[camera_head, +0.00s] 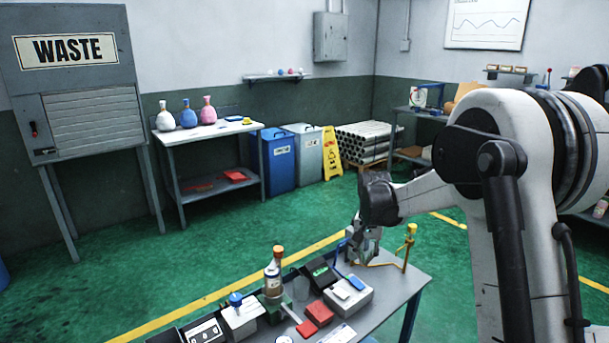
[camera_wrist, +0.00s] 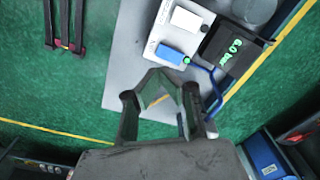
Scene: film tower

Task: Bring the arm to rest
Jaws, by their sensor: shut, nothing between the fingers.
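My arm reaches in from the right side of the head view and bends down over the near grey table (camera_head: 395,300). My gripper (camera_head: 362,258) hangs over the table's far right part, beside a yellow-topped stand (camera_head: 408,245). In the wrist view my gripper (camera_wrist: 168,76) is shut and empty, its fingers meeting in front of the grey tabletop (camera_wrist: 125,60). A white device (camera_wrist: 177,28) with a blue block (camera_wrist: 170,53) lies just beyond the fingertips. The exact height of the fingertips above the table is hard to tell.
Near the gripper are a black device reading 6.0 bar (camera_wrist: 235,48) and a blue hooked piece (camera_wrist: 212,88). Green floor (camera_head: 240,240) beyond is clear.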

